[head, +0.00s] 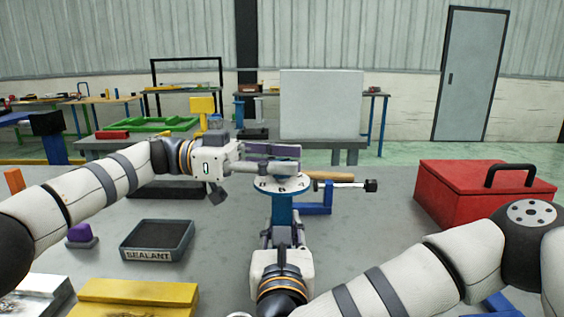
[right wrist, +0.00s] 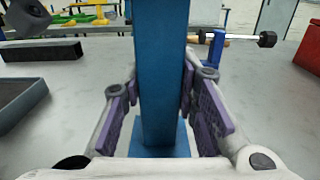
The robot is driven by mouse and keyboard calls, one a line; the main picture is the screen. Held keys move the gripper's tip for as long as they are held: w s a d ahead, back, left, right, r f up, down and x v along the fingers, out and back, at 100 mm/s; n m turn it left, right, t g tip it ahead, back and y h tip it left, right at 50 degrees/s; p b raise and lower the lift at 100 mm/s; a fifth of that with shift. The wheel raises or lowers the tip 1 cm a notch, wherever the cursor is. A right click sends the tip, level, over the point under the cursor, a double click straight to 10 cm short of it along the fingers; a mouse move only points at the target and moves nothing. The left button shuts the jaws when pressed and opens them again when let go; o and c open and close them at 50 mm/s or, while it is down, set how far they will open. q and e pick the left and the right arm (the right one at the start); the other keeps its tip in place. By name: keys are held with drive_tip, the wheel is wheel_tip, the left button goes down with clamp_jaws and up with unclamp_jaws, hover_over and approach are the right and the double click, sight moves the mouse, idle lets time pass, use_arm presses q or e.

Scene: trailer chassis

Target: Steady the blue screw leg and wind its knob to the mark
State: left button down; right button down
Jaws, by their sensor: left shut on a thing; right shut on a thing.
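The blue screw leg (head: 282,208) stands upright at the middle of the bench, with a pale marked disc (head: 268,184) at its top. My right gripper (head: 280,238) is shut on its blue column, low under the disc. In the right wrist view the column (right wrist: 160,75) stands between the two purple finger pads of my right gripper (right wrist: 163,105). My left gripper (head: 275,158) reaches in from the left just above the disc, shut on the knob there. The knob is mostly hidden by the fingers, and I cannot tell where it stands against the mark.
A blue bracket (head: 316,209) with a black-ended rod and a wooden handle (head: 330,176) stand close on the right. A red toolbox (head: 470,198) is further right. A sealant tray (head: 153,254), a purple-topped piece (head: 80,234) and a yellow box (head: 135,294) lie left.

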use_arm(q)
drive_tip(key=c, duration=1.2)
unclamp_jaws()
drive_tip(key=shift+f, duration=0.4)
drive_tip(key=shift+c, duration=0.2)
drive_tip(key=shift+r, duration=0.15)
drive_tip(key=shift+a, duration=0.35)
drive_tip(key=w+a, duration=0.1)
drive_tip(key=a, duration=0.5)
drive_tip(key=shift+a, duration=0.4)
drive_tip(key=shift+w, duration=0.1)
